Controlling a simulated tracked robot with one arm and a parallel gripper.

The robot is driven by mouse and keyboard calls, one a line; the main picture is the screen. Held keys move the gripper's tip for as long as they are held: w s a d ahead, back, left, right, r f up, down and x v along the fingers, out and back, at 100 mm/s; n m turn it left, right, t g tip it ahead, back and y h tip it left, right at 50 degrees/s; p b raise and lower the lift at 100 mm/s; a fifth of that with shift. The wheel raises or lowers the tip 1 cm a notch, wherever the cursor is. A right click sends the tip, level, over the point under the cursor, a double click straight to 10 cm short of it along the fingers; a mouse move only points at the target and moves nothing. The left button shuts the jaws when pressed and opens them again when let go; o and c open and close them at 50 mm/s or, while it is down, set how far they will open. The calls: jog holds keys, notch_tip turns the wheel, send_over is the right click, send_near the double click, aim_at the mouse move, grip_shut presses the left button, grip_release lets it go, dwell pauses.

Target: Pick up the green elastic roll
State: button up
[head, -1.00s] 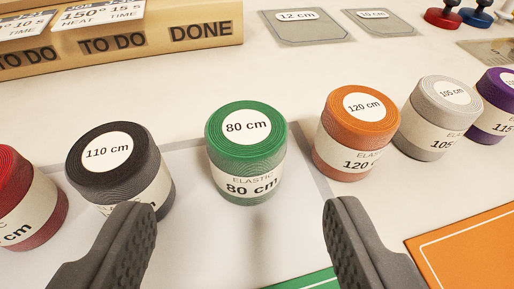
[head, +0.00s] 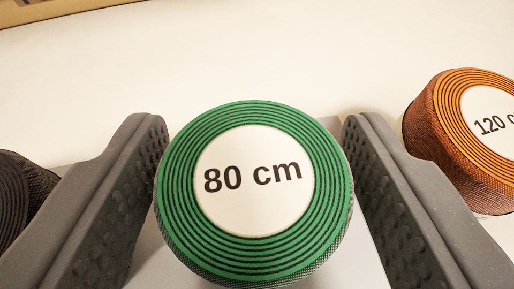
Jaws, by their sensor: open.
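The green elastic roll (head: 254,255) stands upright in the middle of the head view, its white top label reading "80 cm". My gripper (head: 257,135) is open around it, with one dark grey finger on its left side and one on its right. The left finger is very close to the roll's side; I cannot tell whether it touches. A narrow gap shows between the roll and the right finger. The lower part of the roll is hidden beneath its top.
An orange roll (head: 440,145) labelled "120 c…" stands just right of my right finger. A dark roll (head: 22,190) is partly in view left of my left finger. A wooden board's edge (head: 50,12) shows at the top left. The white table (head: 270,55) behind the rolls is clear.

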jog(key=c, duration=0.8)
jog(key=shift+o, duration=0.2)
jog(key=shift+r, duration=0.1)
